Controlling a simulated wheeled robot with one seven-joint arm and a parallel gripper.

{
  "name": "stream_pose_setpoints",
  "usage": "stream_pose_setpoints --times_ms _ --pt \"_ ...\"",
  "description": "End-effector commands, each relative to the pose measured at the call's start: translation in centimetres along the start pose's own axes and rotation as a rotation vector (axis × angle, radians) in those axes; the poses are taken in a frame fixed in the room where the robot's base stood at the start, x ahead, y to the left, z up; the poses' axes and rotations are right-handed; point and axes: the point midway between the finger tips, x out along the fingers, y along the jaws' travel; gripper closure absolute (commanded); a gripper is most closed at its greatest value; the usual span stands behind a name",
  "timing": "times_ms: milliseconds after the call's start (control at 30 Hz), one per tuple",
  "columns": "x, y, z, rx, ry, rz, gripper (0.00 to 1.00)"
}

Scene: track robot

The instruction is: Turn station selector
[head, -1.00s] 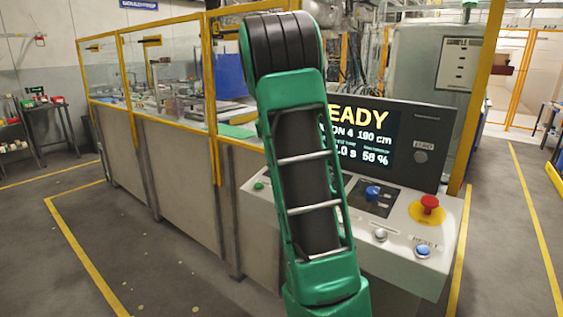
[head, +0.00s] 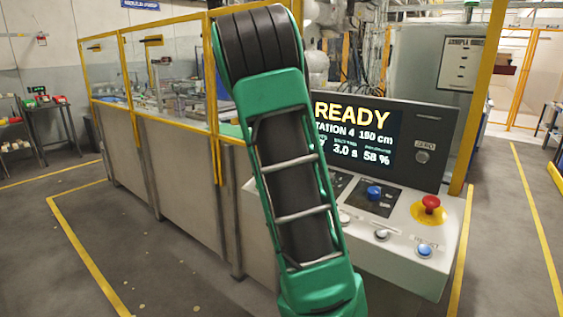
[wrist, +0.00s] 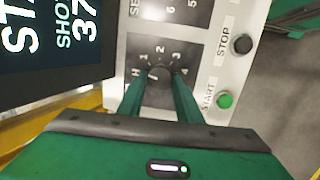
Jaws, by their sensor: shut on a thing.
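In the wrist view, the station selector (wrist: 158,72) is a small dark knob on a dark plate marked H, 1, 2, 3 and 4. My gripper (wrist: 160,84) has its two green fingers on either side of the knob and is shut on it. The fingers cover the lower part of the plate, and I cannot tell exactly which mark the knob points at. In the head view, my green arm hides the gripper and the knob. The screen (head: 365,138) there reads READY, STATION 4, 190 cm, 3.0 s and 58 %.
A green START button (wrist: 225,100) and a black STOP button (wrist: 243,43) lie right of the selector. On the console, a blue knob (head: 374,192), a red emergency stop (head: 430,204) and a blue button (head: 424,250) show. A yellow-framed fence (head: 165,70) stands behind at left.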

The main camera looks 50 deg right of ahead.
Motion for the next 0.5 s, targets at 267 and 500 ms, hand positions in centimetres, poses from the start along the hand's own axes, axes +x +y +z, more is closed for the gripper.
stream_pose_setpoints --times_ms 267,500 --pt "-0.07 -0.07 -0.23 -0.139 0.013 0.023 0.91" --pt "-0.05 -0.07 -0.17 -0.186 0.014 0.029 0.91"
